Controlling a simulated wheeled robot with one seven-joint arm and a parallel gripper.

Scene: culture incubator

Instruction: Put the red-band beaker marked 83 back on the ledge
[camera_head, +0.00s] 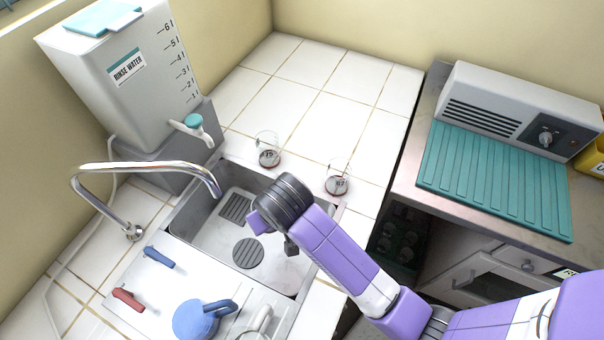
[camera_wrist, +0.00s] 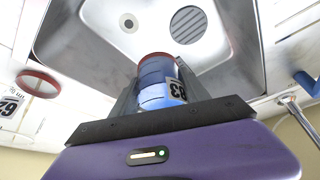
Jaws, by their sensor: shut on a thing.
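My gripper (camera_wrist: 158,78) is shut on a beaker (camera_wrist: 155,95) in the wrist view. The beaker has a dark red band at its far end, a label reading 83 that appears upside down, and blue at the near end. It is held over the sink basin. In the head view my gripper (camera_head: 290,246) is above the sink's right part, and my arm hides the held beaker. The white tiled ledge (camera_head: 310,115) runs behind and right of the sink. Two clear beakers stand on it, one behind the sink (camera_head: 268,152) and one farther right (camera_head: 337,180).
The steel sink (camera_head: 200,222) has a curved faucet (camera_head: 150,167) at left. A rinse water tank (camera_head: 115,75) stands at back left. Another beaker with a red rim (camera_wrist: 38,84) shows left in the wrist view. A blue jug (camera_head: 200,320) is in front. Back tiles are clear.

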